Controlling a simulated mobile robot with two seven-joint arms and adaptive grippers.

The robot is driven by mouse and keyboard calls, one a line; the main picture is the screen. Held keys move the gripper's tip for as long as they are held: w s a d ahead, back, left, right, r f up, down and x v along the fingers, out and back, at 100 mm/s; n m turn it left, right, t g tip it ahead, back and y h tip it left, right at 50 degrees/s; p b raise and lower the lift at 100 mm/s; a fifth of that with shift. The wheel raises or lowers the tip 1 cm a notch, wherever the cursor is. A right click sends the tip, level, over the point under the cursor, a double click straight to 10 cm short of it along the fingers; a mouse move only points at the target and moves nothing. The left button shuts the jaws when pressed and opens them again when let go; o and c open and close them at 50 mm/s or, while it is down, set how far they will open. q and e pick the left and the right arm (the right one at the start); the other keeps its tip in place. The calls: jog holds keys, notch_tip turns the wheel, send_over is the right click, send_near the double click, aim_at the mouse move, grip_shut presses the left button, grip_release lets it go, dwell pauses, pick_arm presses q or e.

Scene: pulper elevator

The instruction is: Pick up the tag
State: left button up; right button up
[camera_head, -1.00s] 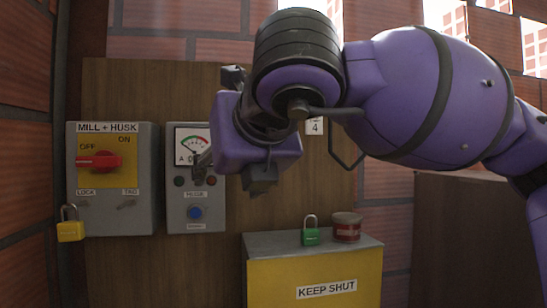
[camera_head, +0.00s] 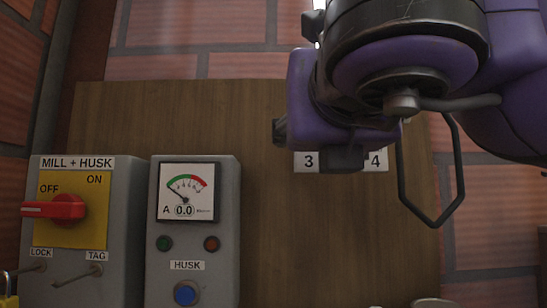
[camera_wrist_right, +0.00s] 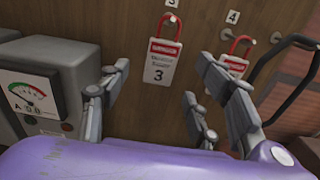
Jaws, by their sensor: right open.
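In the right wrist view, a white tag with a red header and a black 3 (camera_wrist_right: 160,62) hangs by a red loop on the wooden board. A second such tag (camera_wrist_right: 236,66) hangs to its right under the label 4, partly covered by a finger. In the head view, the lower ends of tag 3 (camera_head: 307,162) and tag 4 (camera_head: 377,160) show below my right gripper (camera_head: 318,146), which hides their tops. In the wrist view, the open fingers of my right gripper (camera_wrist_right: 163,80) stand either side of tag 3, with nothing held. My left gripper is out of view.
The MILL + HUSK switch box (camera_head: 105,215) and the meter box (camera_head: 222,235) stand out from the board at left. The wooden board (camera_head: 310,230) is bare below the tags. A brick wall (camera_head: 490,220) lies at right.

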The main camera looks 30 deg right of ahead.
aim_at(304, 162)
jog(key=p+x, duration=0.2)
jog(key=x, duration=0.5)
jog(key=shift+w+d+r, duration=0.15)
jog(key=shift+w+d, duration=0.1)
jog(key=shift+d, duration=0.15)
jog(key=c, duration=1.1)
